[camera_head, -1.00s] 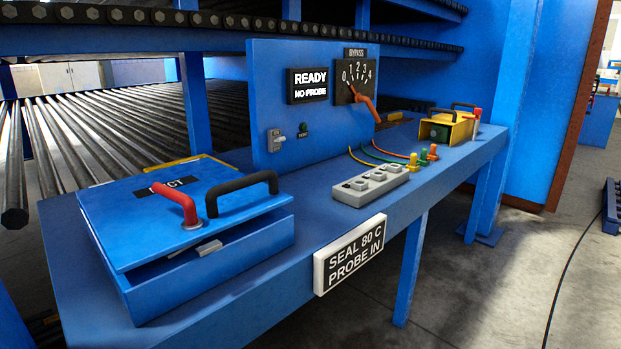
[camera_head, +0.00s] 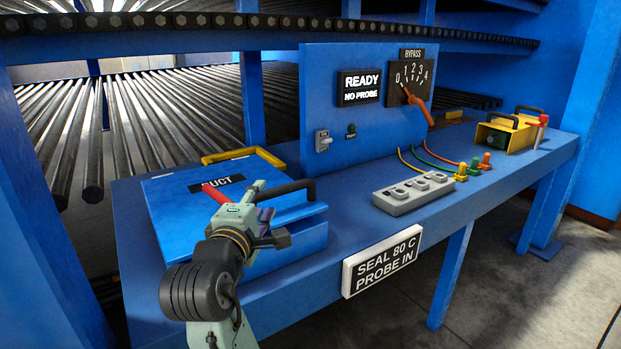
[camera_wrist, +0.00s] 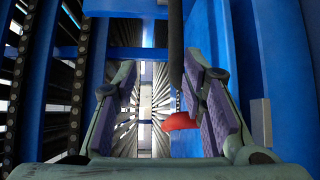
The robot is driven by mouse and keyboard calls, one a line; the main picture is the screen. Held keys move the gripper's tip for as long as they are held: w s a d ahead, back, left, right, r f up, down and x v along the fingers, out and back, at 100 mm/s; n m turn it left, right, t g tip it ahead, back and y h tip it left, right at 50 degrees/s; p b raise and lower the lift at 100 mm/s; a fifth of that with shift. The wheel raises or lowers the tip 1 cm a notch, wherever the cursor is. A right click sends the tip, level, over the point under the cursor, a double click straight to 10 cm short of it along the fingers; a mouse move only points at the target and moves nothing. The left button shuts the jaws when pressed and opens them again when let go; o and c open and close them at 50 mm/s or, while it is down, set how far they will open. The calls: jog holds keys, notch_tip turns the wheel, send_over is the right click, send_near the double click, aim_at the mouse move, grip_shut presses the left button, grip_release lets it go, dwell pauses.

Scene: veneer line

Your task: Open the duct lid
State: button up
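The duct lid (camera_head: 170,205) is a blue panel lying across the top of the blue duct box (camera_head: 305,240). It bears a black label, partly covered by my arm and reading "UCT". A black bar handle (camera_head: 301,187) and a red lever (camera_head: 214,194) are on the lid. My gripper (camera_head: 264,204) is at the lid, beside the handle and lever. In the wrist view my gripper (camera_wrist: 162,88) is open, its fingers wide apart. The black handle (camera_wrist: 176,45) and red lever (camera_wrist: 181,122) show between the fingers, nearer the right one. I cannot tell whether they touch.
A grey switch block (camera_head: 413,193), coloured plugs and a yellow device (camera_head: 507,134) are to the right. A yellow handle (camera_head: 240,155) lies behind the lid.

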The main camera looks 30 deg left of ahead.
aim_at(282, 192)
jog(key=shift+h, duration=0.7)
jog(key=p+x, duration=0.1)
jog(key=x, duration=0.2)
jog(key=d+f+p+x, duration=0.1)
jog(key=x, duration=0.7)
jog(key=shift+w+d+f+p, duration=0.1)
jog(key=shift+w+f+p, duration=0.2)
jog(key=shift+p, duration=0.1)
jog(key=shift+c, duration=0.6)
grip_shut()
